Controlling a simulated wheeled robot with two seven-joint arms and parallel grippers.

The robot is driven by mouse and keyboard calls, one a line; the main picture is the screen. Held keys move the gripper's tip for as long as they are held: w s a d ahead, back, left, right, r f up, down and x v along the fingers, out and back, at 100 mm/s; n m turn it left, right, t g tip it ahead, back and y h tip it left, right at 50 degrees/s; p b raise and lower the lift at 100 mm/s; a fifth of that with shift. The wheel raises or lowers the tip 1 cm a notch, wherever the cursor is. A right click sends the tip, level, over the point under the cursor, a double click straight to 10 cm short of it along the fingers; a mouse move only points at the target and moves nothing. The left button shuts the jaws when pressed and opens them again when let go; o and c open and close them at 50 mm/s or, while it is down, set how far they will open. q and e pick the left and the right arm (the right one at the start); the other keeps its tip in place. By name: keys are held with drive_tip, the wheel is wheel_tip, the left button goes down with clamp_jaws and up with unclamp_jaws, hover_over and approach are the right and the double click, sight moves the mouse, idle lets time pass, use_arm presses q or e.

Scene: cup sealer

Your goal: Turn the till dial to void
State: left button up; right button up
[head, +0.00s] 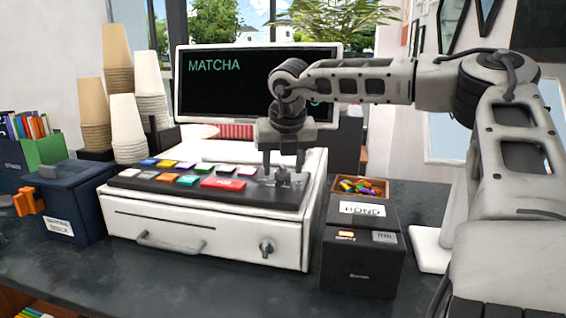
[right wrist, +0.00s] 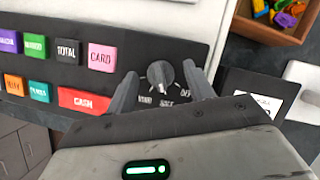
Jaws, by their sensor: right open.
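The till (head: 200,215) is a white cash drawer with a dark sloped key panel on top. The till dial (right wrist: 160,73) is a round dark grey knob at the right end of that panel. Its light pointer mark faces down in the right wrist view, near the middle of several small labels that are hard to read. My right gripper (head: 279,175) points down over the dial. In the right wrist view its open fingers (right wrist: 163,86) stand on either side of the dial, with gaps showing. My left gripper is not in view.
Coloured keys, including the red CASH key (right wrist: 84,100), lie left of the dial. A screen reading MATCHA (head: 225,85) stands behind. A black box (head: 362,255) and a wooden tray (right wrist: 270,32) of colourful pieces are on the right. Cup stacks (head: 125,130) stand left.

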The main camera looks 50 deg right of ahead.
drive_tip(key=c, duration=1)
drive_tip(key=shift+o, duration=0.2)
drive_tip(key=shift+f+m+b, duration=0.15)
drive_tip(key=shift+m+b, duration=0.25)
drive_tip(key=shift+b, duration=0.35)
drive_tip(key=shift+m+g+h+b, duration=0.35)
drive_tip(key=shift+m+b, duration=0.25)
drive_tip(key=shift+b, duration=0.25)
drive_tip(key=shift+w+a+m+g+b, duration=0.1)
drive_tip(key=shift+m+g+b, duration=0.15)
drive_tip(key=shift+m+b, duration=0.55)
drive_tip(key=shift+m+g+h+b, duration=0.3)
drive_tip(key=shift+m+b, duration=0.25)
drive_tip(key=shift+m, duration=0.35)
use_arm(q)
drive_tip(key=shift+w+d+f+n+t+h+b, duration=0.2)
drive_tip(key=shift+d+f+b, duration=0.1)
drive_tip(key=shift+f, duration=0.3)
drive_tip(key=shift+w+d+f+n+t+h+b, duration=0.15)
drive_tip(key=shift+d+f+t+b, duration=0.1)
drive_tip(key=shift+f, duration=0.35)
use_arm(e)
drive_tip(key=shift+w+m+g, duration=0.1)
drive_tip(key=shift+m+g, duration=0.5)
drive_tip(key=shift+m, duration=1)
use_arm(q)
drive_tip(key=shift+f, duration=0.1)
